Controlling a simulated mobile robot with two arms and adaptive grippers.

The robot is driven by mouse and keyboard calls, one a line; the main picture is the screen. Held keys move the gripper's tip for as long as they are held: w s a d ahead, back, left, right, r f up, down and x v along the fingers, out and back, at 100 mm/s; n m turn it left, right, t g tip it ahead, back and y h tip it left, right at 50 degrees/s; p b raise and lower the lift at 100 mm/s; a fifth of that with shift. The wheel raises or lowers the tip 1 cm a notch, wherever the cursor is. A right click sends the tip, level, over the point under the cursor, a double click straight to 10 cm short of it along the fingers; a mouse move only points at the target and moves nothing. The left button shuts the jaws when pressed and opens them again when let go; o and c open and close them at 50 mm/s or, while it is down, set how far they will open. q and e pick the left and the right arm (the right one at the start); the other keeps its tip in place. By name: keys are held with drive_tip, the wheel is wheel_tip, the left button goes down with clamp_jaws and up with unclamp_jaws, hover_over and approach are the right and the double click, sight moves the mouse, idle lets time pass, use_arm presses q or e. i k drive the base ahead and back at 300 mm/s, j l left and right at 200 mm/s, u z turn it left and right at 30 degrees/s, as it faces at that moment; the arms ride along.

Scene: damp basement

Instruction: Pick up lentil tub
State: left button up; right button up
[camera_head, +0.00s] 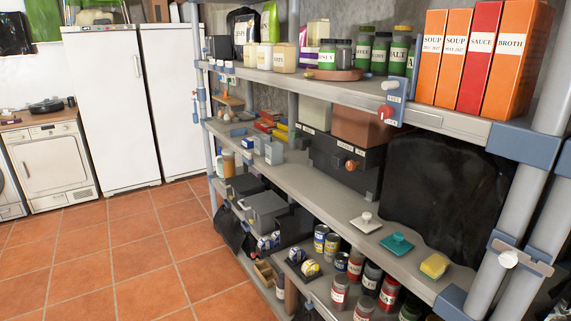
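I cannot pick out a tub that reads as lentil. Two cream tubs, a left one (265,56) and a right one (285,58), stand side by side on the top shelf (340,85), towards its far end. Their labels are too small to read. Green-labelled jars (327,55) stand to their right, and bags (269,22) stand behind them. Neither of my grippers is in view.
Orange and red cartons (481,55) fill the near end of the top shelf. Blue-bracketed posts (520,200) edge the rack at right. The middle shelf holds a dark box (340,160) and small lidded items. Tiled floor (120,255) is clear at left.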

sight(274, 150)
drive_tip(key=i+z, duration=0.1)
drive_tip(key=z, duration=0.45)
drive_tip(key=i+j+z, duration=0.35)
drive_tip(key=j, duration=0.25)
drive_tip(key=i+j+z, duration=0.35)
drive_tip(key=j, duration=0.4)
drive_tip(key=i, duration=0.05)
